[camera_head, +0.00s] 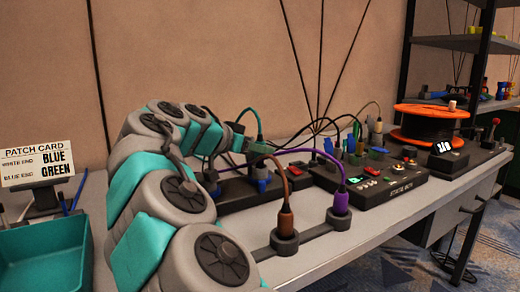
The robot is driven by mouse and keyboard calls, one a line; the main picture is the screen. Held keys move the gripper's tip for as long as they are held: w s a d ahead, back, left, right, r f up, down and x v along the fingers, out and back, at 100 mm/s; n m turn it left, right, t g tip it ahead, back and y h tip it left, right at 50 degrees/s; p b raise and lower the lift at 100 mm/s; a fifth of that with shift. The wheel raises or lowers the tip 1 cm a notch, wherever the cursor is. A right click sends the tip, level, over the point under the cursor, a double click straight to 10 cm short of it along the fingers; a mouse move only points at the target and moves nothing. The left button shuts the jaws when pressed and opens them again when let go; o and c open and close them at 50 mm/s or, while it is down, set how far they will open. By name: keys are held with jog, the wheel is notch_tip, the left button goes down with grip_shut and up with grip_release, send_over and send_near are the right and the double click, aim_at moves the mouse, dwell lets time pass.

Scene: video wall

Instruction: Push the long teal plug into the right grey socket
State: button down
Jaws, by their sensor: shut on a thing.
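My grey and teal arm curves up from the bottom, and its far end reaches down over the back of the bench. My gripper (246,146) is small in this view and partly hidden by my own arm and by cables. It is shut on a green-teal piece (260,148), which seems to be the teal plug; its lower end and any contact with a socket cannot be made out. In front, a brown plug (285,222) stands upright in one grey socket (284,243). A purple plug (341,204) stands in another grey socket (338,221) to its right. The task's right grey socket cannot be told for sure.
A dark switch box (392,191) with lit buttons sits at the bench's middle. An orange cable reel (428,123) stands at the right. A patch card (38,164) and teal bin (45,255) are at the left. Several cables arch around my gripper.

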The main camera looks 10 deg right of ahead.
jog(key=shift+f+b, duration=0.35)
jog(key=shift+f, duration=0.1)
jog(key=c, duration=0.5)
grip_release()
jog(key=v, duration=0.8)
jog(key=shift+s+d, duration=0.1)
jog(key=shift+d, duration=0.05)
